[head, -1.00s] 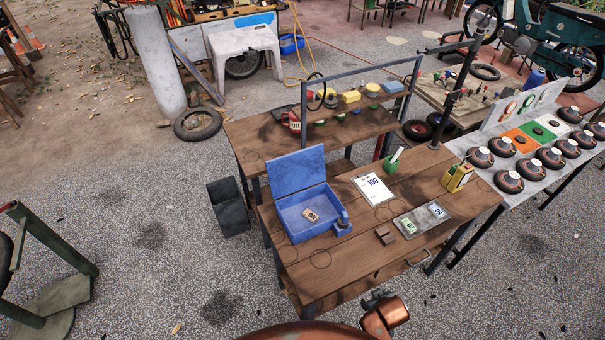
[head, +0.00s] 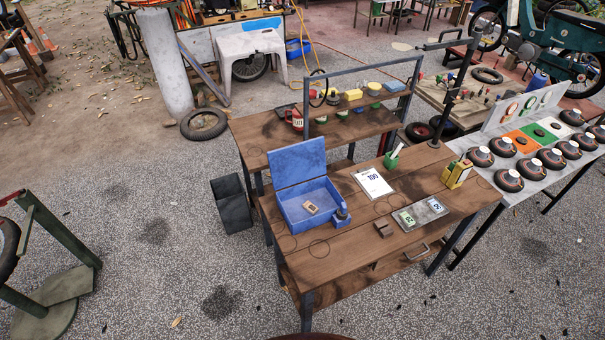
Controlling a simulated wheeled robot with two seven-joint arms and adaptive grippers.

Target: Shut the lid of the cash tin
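The blue cash tin (head: 316,220) stands on the left part of the wooden workbench, with its lid (head: 298,163) raised upright at the back. A small tan tag or note block (head: 311,207) lies inside the tin. A small dark round object (head: 342,215) is at the tin's right front corner; I cannot tell whether it touches the tin. Neither of my grippers shows in the head view.
The workbench (head: 350,262) also holds a white paper (head: 373,183), a grey tray with cards (head: 420,214), a brown block (head: 383,229), a green cup (head: 391,161) and a yellow holder (head: 456,174). A dark bin (head: 232,204) stands left.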

